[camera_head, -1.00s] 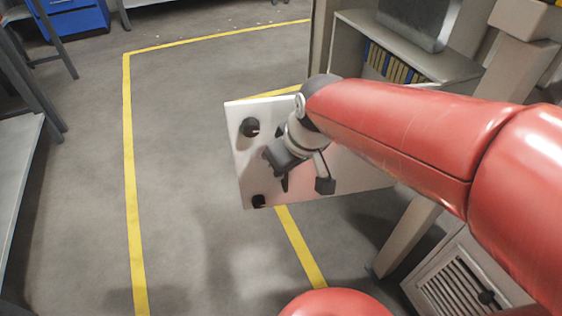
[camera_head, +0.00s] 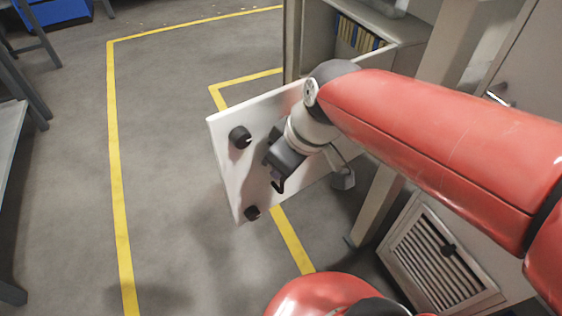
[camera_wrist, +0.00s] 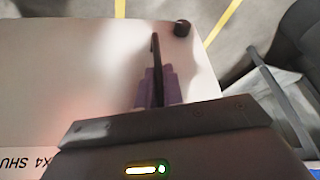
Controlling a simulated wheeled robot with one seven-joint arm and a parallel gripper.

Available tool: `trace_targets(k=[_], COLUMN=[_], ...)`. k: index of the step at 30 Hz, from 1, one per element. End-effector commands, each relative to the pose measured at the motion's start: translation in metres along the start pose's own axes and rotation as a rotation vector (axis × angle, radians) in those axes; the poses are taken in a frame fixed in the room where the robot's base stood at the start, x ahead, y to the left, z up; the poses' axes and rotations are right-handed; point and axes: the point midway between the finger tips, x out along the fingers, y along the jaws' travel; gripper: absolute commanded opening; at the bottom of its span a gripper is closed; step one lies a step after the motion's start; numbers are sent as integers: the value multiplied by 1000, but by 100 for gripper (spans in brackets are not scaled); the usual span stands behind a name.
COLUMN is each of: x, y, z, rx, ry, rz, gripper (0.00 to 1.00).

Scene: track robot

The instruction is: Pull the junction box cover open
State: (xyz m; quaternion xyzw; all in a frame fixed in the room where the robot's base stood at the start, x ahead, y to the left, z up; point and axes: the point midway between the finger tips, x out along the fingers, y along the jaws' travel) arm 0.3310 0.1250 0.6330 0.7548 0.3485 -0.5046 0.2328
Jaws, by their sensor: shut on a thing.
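The junction box cover (camera_head: 226,165) is a white panel with dark round knobs (camera_head: 240,137) near its left edge, in the middle of the head view. It stands swung out from the cabinet side, tilted in the picture. My gripper (camera_head: 279,178) is at the cover's face, shut on its dark handle (camera_head: 278,187). In the wrist view the handle (camera_wrist: 156,50) stands up from the white cover (camera_wrist: 70,60), between the purplish fingers of my gripper (camera_wrist: 159,88). My red arm hides the cover's right part and its hinge side.
A shelf unit with yellow binders (camera_head: 358,36) stands behind the cover. A vented panel (camera_head: 440,258) is at lower right, and a grey bench (camera_head: 10,150) is at the left edge. The floor left of the cover is clear, with yellow lines (camera_head: 118,190).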

Motion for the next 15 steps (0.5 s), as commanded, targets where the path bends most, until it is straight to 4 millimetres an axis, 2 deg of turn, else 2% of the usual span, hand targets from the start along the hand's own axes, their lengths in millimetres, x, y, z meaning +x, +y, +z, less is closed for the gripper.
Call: trace_targets(k=[5,6,11,15], x=[-1,-1,-1,0], y=[-1,-1,0,0], z=[-1,-1,-1,-1], rx=[-1,-1,0,0], ry=[3,3,2,1], rz=[-1,-1,0,0], gripper=[0,10,31,31])
